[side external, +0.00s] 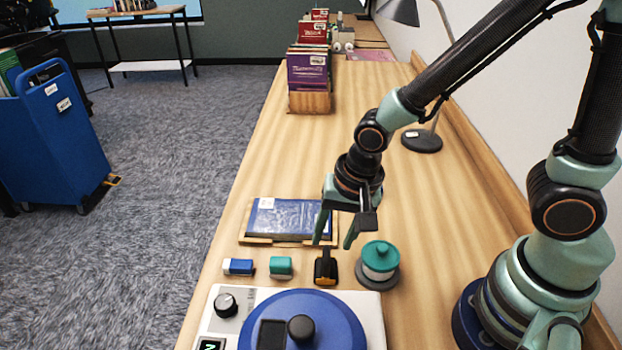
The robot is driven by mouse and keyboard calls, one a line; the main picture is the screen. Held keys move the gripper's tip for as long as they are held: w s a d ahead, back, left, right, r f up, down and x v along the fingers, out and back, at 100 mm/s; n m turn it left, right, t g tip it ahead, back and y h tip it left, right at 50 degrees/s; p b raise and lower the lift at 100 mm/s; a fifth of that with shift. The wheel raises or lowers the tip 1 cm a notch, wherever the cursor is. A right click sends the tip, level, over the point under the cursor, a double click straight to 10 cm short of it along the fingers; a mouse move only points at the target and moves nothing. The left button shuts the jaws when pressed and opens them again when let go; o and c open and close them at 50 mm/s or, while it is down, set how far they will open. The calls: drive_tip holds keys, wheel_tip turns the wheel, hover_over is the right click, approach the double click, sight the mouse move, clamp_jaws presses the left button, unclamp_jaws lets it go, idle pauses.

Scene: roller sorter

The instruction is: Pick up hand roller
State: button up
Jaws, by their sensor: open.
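A small black tool with yellow edges (326,269), which looks like the hand roller, lies on the wooden table in front of the blue book. My gripper (334,244) is open and points down, with its two teal fingers apart and nothing between them. In the picture the fingertips are just above and slightly right of the tool's upper end. I cannot tell the exact height gap from this one view. The tool's lower part is in plain sight.
A teal-lidded round container (380,259) stands close right of the tool. A teal block (281,267) and a blue-and-white block (238,267) lie left. The blue book (285,217) rests on a wooden stand behind. A white device with a blue disc (337,321) is in front.

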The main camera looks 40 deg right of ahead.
sight(327, 252)
drive_tip(key=shift+x, duration=2.75)
drive_tip(key=shift+a, duration=0.15)
clamp_jaws()
